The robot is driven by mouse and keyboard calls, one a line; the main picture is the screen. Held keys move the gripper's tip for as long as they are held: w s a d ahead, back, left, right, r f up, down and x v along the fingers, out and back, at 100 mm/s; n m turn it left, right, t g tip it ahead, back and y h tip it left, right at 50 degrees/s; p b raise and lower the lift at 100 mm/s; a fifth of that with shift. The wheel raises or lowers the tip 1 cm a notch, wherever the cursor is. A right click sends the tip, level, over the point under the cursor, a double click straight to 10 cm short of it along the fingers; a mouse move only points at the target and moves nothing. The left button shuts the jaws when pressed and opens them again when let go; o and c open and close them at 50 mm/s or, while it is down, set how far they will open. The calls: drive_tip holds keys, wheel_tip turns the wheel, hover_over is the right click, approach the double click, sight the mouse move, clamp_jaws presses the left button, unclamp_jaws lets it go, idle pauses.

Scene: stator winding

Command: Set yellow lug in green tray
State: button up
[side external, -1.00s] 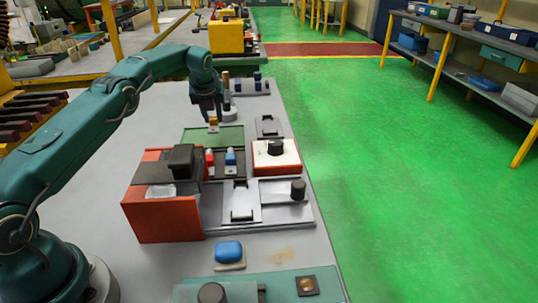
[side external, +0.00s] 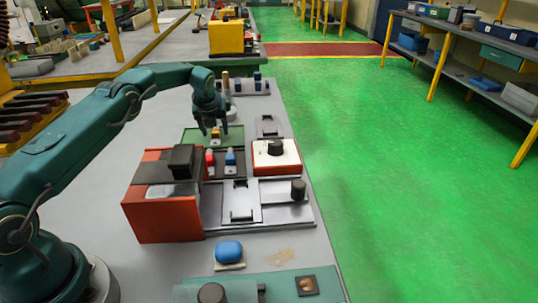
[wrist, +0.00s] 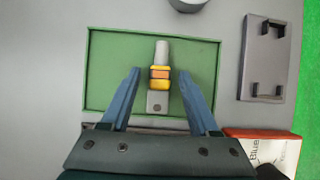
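The yellow lug (wrist: 160,78) has a yellow and orange middle, a grey barrel at one end and a flat grey tongue at the other. In the wrist view it appears within the rim of the green tray (wrist: 105,70). My gripper (wrist: 160,73) is open, with one finger on each side of the lug and a visible gap on both sides. In the side view the gripper (side external: 214,129) is low over the tray (side external: 190,138), and the lug (side external: 215,133) shows partly below it.
A red lug (side external: 209,157) and a blue lug (side external: 230,158) stand in a dark holder nearer the camera. A red box with a black knob (side external: 276,150) is to the right. A grey plate (wrist: 267,58) lies right of the tray.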

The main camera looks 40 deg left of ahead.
drive_tip(key=shift+v, duration=0.8)
drive_tip(key=s+d+r+n+h, duration=0.2)
drive_tip(key=s+d+r+n, duration=1)
drive_tip(key=s+d+r, duration=0.4)
drive_tip(key=s+d+f+n+h, duration=0.1)
drive_tip(key=s+d+n, duration=0.2)
drive_tip(key=s+n, duration=0.4)
drive_tip(key=s+d+f+n+t+h, duration=0.1)
drive_tip(key=s+d+n, duration=0.2)
drive_tip(key=s+n, duration=0.4)
drive_tip(key=shift+s+f+n, duration=0.4)
drive_tip(key=shift+s, duration=0.25)
